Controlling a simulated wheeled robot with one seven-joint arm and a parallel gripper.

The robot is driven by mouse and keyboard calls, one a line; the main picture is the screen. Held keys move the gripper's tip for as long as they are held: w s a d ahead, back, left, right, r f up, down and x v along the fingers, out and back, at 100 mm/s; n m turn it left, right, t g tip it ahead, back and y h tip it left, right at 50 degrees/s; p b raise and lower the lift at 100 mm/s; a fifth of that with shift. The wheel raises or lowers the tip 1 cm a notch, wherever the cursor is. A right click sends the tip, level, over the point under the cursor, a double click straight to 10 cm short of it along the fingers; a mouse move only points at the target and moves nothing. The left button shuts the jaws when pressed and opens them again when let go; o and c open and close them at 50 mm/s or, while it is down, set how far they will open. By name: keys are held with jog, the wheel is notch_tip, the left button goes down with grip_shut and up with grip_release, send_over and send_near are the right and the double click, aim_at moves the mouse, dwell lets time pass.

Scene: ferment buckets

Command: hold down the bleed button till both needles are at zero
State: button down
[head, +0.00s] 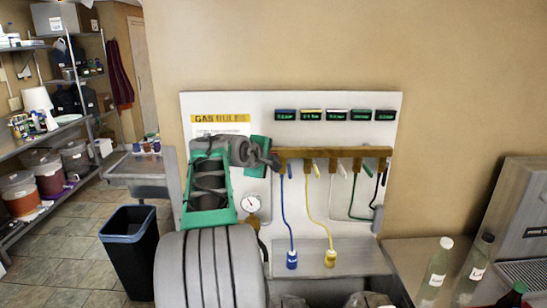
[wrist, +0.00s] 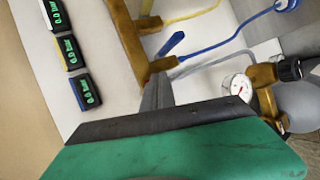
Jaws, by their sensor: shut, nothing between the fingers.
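My gripper (head: 275,163) is shut and empty at the left end of the brass manifold (head: 330,153). In the wrist view, the shut grey fingers (wrist: 157,92) reach up to the manifold (wrist: 130,40), close to its end by the blue lever (wrist: 171,44); I cannot tell whether they touch. A white dial gauge (head: 251,203) sits below my gripper. In the wrist view the gauge (wrist: 237,87) shows red on its face beside a brass regulator (wrist: 265,75); its needle reading is too small to tell. A second needle and the bleed button cannot be made out.
Several digital displays (head: 333,115) line the white board (head: 225,102). Blue (head: 291,215) and yellow (head: 312,210) hoses hang below the manifold. A steel counter (head: 410,255) with bottles stands right, a dark bin (head: 130,250) left.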

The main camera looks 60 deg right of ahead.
jog(key=shift+w+d+p, duration=0.2)
jog(key=shift+d+p, duration=0.15)
dwell(3.7)
dwell(2.0)
jog(key=shift+s+a+b, duration=0.45)
jog(key=shift+a+b, duration=0.15)
jog(key=shift+a, duration=0.25)
jog(key=a, duration=0.1)
jog(key=s+a+b, duration=0.1)
jog(key=a, duration=0.1)
jog(key=s+a+b, duration=0.1)
jog(key=shift+s+a, duration=0.15)
jog(key=shift+a, duration=0.1)
